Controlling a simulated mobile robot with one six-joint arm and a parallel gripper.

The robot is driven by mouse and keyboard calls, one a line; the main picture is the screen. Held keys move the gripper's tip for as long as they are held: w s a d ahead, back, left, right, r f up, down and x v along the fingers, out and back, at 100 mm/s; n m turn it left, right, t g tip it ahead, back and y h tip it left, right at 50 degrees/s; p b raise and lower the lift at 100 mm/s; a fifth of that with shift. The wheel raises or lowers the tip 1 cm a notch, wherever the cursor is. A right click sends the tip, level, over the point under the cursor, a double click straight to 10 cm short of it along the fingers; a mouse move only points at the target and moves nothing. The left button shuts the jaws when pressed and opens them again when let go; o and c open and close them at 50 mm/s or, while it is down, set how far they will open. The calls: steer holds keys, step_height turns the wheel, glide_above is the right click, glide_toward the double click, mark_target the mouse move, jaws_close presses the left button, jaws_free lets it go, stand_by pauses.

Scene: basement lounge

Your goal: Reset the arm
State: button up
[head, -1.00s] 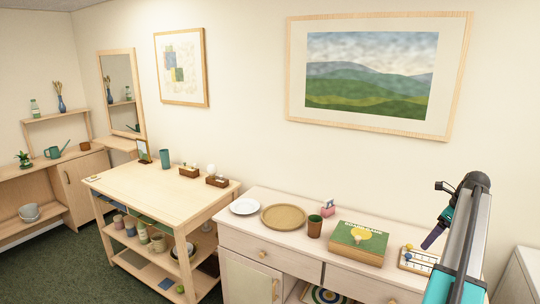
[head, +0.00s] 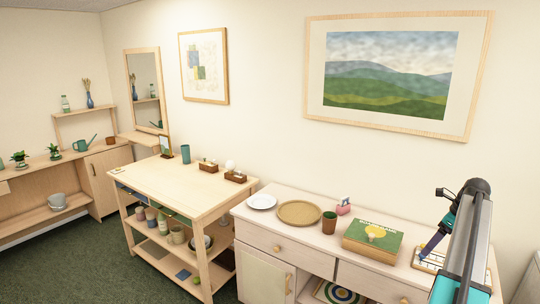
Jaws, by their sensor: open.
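My arm rises at the right edge, a silver and teal link with a black joint at its top. My gripper (head: 432,244) is seen side-on as a dark blue piece pointing down and left, partly hidden behind that link. It is open, with nothing seen held in it. In the picture it overlaps the pegged board (head: 428,258) on the sideboard; I cannot tell its height above it.
The sideboard (head: 256,240) holds a white plate (head: 262,201), round tray (head: 299,213), brown cup (head: 329,222), pink item (head: 344,206) and green game box (head: 372,236). A wooden trolley (head: 165,185) stands left. Green carpet (head: 100,270) is clear at lower left.

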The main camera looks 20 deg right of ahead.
steer(key=w+a+f+n+g+y+b, duration=0.1)
steer(key=w+a+f, duration=0.5)
steer(key=a+f, duration=0.35)
steer(key=w+a+f+n+g+y+b, duration=0.1)
steer(key=w+a+f+n+b, duration=0.1)
steer(key=w+a+f, duration=0.6)
steer(key=s+a+f+n+g+y+b, duration=0.1)
steer(key=s+a+f+n+g, duration=0.1)
steer(key=a+f, duration=0.95)
steer(key=s+a+f+n+g+b, duration=0.1)
steer(key=a+f+n+g, duration=0.1)
steer(key=a+f, duration=0.9)
steer(key=s+a+f+n+g+h+b, duration=0.1)
steer(key=s+a+f+n, duration=0.2)
steer(key=s+a+f, duration=0.6)
steer(key=s+a+f+n+g+b, duration=0.1)
steer(key=s+a+f+n+g, duration=0.25)
steer(key=a, duration=0.85)
steer(key=s+a+f+n+h+b, duration=0.1)
steer(key=s+a+f+n, duration=0.1)
steer(key=s+n, duration=0.7)
steer(key=s+a+f+n+t+h+b, duration=0.1)
steer(key=s+a+f+n+h, duration=0.1)
steer(key=s+n, duration=0.8)
steer(key=shift+s+a+f, duration=0.55)
steer(key=shift+s+f, duration=0.1)
